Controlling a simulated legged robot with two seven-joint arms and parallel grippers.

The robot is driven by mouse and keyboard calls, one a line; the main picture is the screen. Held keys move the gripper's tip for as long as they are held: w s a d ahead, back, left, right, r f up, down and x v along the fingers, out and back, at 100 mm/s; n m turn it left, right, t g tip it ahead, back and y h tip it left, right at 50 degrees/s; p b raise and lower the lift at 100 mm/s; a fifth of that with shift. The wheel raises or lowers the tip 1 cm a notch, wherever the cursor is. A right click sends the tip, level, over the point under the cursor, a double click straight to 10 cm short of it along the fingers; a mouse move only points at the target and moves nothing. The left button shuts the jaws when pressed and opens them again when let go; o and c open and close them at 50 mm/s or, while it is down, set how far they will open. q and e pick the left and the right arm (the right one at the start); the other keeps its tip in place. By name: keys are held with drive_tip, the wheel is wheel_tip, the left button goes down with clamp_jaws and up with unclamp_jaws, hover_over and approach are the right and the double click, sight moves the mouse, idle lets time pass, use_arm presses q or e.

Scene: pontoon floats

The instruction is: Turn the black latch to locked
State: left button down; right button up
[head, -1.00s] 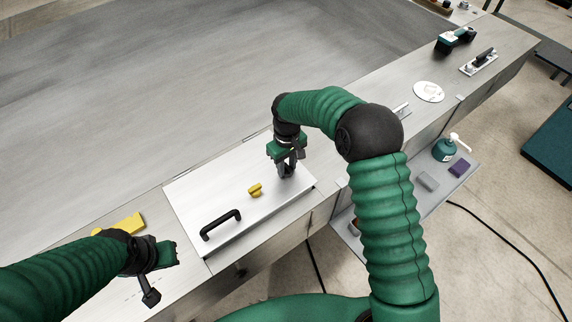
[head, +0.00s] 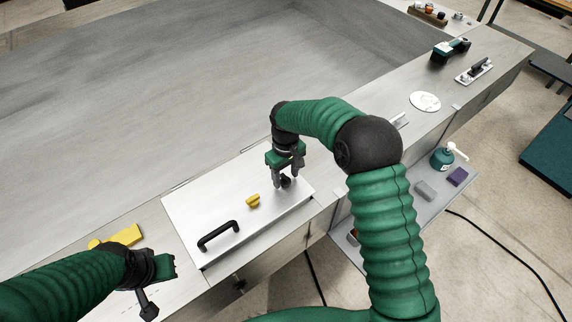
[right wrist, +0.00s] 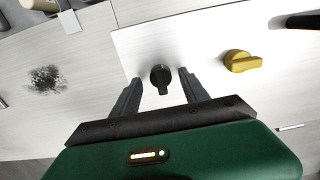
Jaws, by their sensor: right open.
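The black latch (right wrist: 160,77) is a small round knob with a raised grip on a white panel (right wrist: 210,100). In the head view the black latch (head: 285,183) shows at the panel's right part, partly behind the fingers. My right gripper (head: 286,184) is open above it; in the right wrist view its two fingers (right wrist: 158,82) stand on either side of the latch with gaps. I cannot tell the height between them. My left gripper (head: 156,290) is at the lower left, away from the panel; its jaws are not clear.
A yellow latch (head: 253,200) sits beside the black one on the panel, with a black handle (head: 218,236) further left. A yellow object (head: 118,236) lies near my left arm. A side shelf (head: 400,200) holds a green bottle (head: 443,158) and blocks.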

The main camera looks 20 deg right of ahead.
sight(286, 178)
wheel_tip(286, 178, up, 16)
drive_tip(key=b, duration=0.3)
drive_tip(key=shift+s, duration=0.2)
